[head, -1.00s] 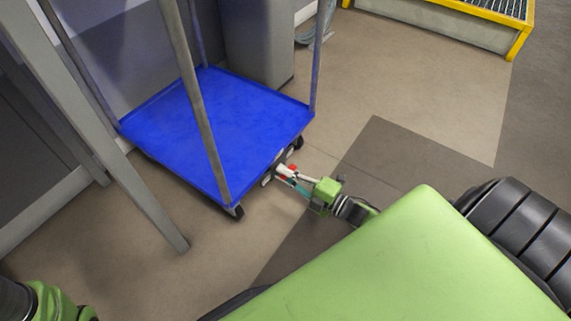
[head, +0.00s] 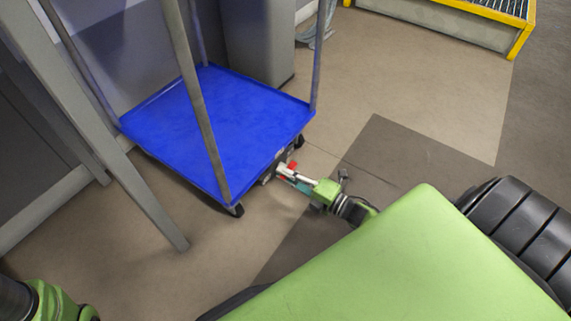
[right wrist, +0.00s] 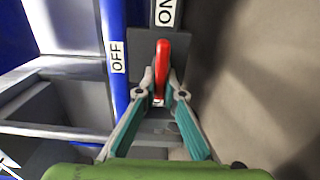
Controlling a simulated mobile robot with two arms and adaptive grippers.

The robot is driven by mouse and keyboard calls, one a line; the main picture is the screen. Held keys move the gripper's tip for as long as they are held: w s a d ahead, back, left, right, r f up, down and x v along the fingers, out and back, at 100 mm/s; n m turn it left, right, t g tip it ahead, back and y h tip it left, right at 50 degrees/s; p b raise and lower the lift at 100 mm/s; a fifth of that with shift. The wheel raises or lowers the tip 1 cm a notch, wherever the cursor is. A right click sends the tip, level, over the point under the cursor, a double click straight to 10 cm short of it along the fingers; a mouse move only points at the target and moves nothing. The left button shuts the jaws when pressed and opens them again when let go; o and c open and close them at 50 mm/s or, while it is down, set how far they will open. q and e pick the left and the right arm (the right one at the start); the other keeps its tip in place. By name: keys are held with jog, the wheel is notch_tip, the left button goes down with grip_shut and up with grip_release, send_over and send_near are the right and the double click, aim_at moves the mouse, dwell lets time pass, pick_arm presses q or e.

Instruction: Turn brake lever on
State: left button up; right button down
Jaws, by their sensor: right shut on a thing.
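The red brake lever (right wrist: 161,68) is at the edge of the blue cart (head: 222,118), on a dark plate with an OFF label (right wrist: 118,57) at its left and an ON label (right wrist: 166,12) at its top. My right gripper (right wrist: 160,98) is shut on the lever, with its teal-sided fingers at either side of the red handle. In the head view the right gripper (head: 286,172) reaches the cart's near right side, and a bit of red shows there. The lever points up toward the ON label. My left gripper is out of view; only part of my left arm shows.
The cart has upright posts (head: 198,100) at its corners and dark casters (head: 235,210). A grey slanted post (head: 135,180) stands left of it. A yellow-edged platform (head: 450,25) is at the upper right. The floor right of the cart is clear.

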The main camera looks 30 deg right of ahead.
jog(key=c, duration=2.1)
grip_release()
jog(key=shift+c, duration=0.2)
jog(key=v, duration=1.2)
jog(key=shift+s+d+f, duration=0.1)
jog(key=shift+s+f, duration=0.05)
